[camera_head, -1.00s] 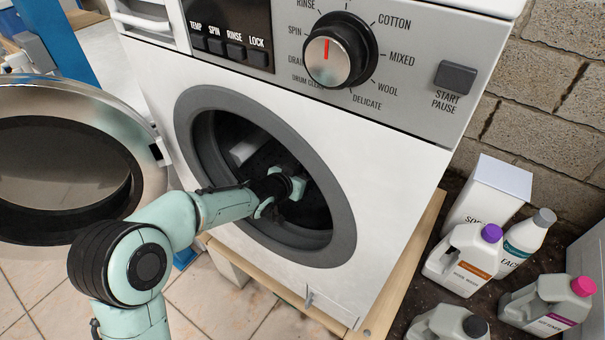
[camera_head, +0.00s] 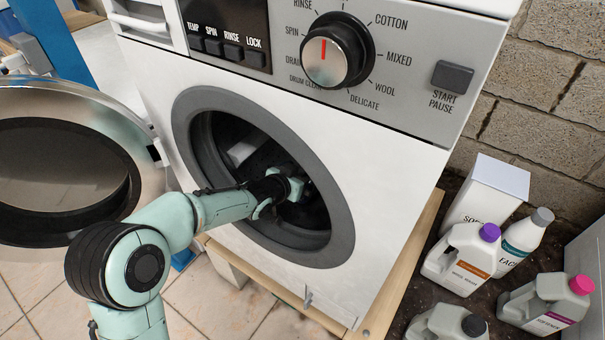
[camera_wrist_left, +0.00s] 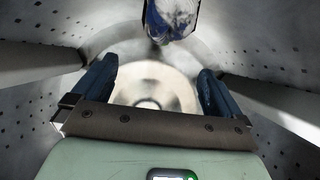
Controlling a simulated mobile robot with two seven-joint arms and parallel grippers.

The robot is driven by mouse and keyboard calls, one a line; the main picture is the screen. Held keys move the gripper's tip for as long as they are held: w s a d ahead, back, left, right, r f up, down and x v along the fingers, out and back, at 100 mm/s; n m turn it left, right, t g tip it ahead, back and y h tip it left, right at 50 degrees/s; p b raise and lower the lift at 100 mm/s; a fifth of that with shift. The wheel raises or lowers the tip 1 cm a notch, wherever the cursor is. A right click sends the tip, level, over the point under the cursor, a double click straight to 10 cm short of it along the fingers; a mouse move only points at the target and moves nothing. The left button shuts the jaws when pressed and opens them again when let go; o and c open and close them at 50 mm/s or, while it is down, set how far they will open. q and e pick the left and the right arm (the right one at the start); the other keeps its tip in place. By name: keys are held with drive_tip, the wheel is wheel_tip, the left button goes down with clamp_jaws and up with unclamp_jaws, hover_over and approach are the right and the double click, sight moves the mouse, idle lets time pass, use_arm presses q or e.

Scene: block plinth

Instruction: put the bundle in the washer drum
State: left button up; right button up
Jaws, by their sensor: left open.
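The washer (camera_head: 395,190) has its round door opening facing me, and its door (camera_head: 150,150) is swung open to the left. My left gripper (camera_head: 290,193) is inside the opening, in the drum. In the left wrist view the gripper (camera_wrist_left: 157,72) is open, with nothing between its two blue fingers. A blue and white bundle (camera_wrist_left: 171,18) shows at the top of that view, beyond the fingertips and apart from them, inside the perforated drum (camera_wrist_left: 265,65). I cannot tell what it rests on. The bundle is not visible in the head view. My right gripper is not in view.
Pale paddles (camera_wrist_left: 40,58) stick out from the drum wall. Several bottles, including a purple-capped one (camera_head: 462,262), and a white box (camera_head: 490,190) stand right of the washer.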

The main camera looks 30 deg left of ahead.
use_arm(q)
drive_tip(key=p+v, duration=0.1)
drive_tip(key=v, duration=0.2)
drive_tip(key=shift+w, duration=0.1)
drive_tip(key=p+v, duration=0.2)
drive_tip(key=v, duration=0.2)
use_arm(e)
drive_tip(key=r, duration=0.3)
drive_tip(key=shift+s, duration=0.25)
use_arm(q)
drive_tip(key=shift+f, duration=0.1)
